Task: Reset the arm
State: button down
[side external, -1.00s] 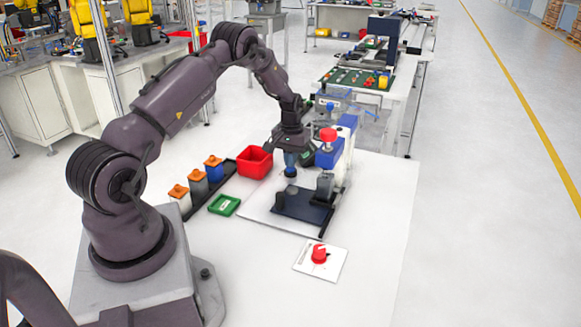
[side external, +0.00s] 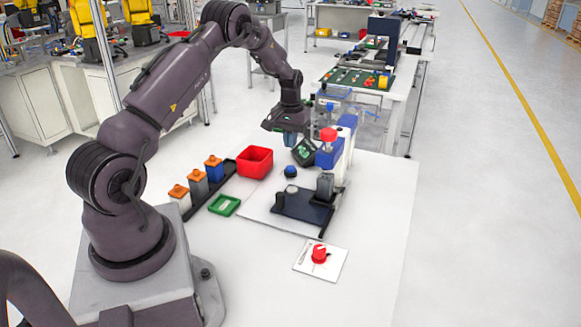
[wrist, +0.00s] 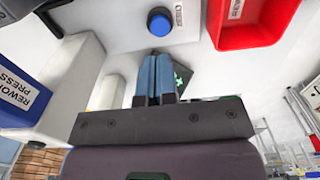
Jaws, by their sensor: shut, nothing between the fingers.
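My gripper (side external: 290,138) hangs above the white work table (side external: 385,200), over its back part. Its blue fingers are together and hold nothing. In the wrist view the fingertips (wrist: 157,60) show shut, with a blue round button (wrist: 160,21) beyond them. The same blue button shows on the table in the side view (side external: 291,171), below my gripper and apart from it.
A red bin (side external: 255,162) is left of the button. A small dark screen (side external: 304,152) stands behind it. Several orange-topped containers (side external: 196,182) stand in a dark rack. A green tray (side external: 224,206) and a red dial (side external: 319,254) lie nearer. The table's right side is clear.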

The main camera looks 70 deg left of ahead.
jog(key=shift+s+d+f, duration=0.1)
jog(key=shift+s+f, duration=0.05)
jog(key=shift+s, duration=0.05)
jog(key=s+d+r+m+t, duration=0.2)
jog(key=s+d+r+m, duration=0.1)
jog(key=s+d+r, duration=0.3)
jog(key=s+d+r+m+t, duration=0.1)
jog(key=s+d+r+m, duration=0.2)
jog(key=s+d+r, duration=0.3)
jog(key=s+d+r+m+t, duration=0.2)
jog(key=s+d+r, duration=0.5)
jog(key=d+r, duration=0.6)
jog(key=d+m, duration=0.1)
jog(key=d, duration=0.6)
jog(key=shift+d+r+t, duration=0.2)
jog(key=shift+d+t, duration=0.05)
jog(key=shift+t, duration=0.05)
jog(key=c, duration=1.8)
grip_release()
